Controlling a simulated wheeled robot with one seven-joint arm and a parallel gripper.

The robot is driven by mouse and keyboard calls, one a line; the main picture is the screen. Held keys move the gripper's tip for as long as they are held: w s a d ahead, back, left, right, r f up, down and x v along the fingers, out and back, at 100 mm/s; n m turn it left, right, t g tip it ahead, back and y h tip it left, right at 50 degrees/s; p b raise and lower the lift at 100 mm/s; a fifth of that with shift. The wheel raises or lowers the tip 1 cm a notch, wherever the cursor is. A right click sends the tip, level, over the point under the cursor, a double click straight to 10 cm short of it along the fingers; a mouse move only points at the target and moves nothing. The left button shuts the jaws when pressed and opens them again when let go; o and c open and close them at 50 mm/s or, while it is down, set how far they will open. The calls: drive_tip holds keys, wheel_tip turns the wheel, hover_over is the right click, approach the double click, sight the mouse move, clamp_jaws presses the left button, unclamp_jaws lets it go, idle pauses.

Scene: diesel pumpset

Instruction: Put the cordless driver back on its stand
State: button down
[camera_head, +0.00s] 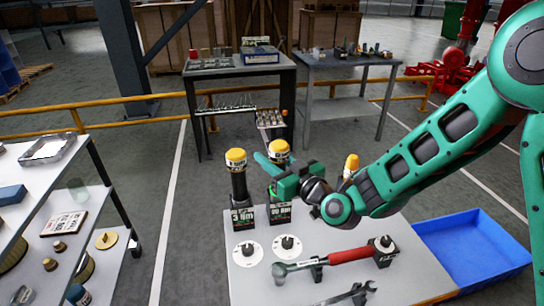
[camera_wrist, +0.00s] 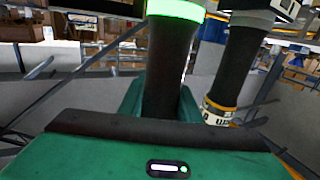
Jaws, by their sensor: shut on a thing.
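The cordless driver (camera_head: 279,149), black with a yellow cap, is upright in my gripper (camera_head: 274,172). Its black body (camera_wrist: 168,65) fills the space between the fingers in the wrist view, and a lit green ring (camera_wrist: 177,11) circles it near its end. Below it in the head view is a dark stand block (camera_head: 280,214) with a white label. I cannot tell whether the driver's foot is seated in it or just above it. A similar driver (camera_head: 238,182) stands upright to the left on a block marked 3 Nm (camera_head: 243,219); it also shows in the wrist view (camera_wrist: 240,65).
Another yellow-capped thing (camera_head: 351,163) stands behind my arm. A red-handled tool (camera_head: 348,255) rests on supports on the white table (camera_head: 245,285), near two round white discs (camera_head: 248,252). A blue bin (camera_head: 470,250) is at the right, a shelf (camera_head: 105,205) at the left.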

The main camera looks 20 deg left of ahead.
drive_tip(key=shift+f, duration=0.35)
drive_tip(key=c, duration=1.2)
unclamp_jaws()
drive_tip(key=v, duration=1)
drive_tip(key=shift+s+d, duration=0.1)
drive_tip(key=shift+d, duration=0.2)
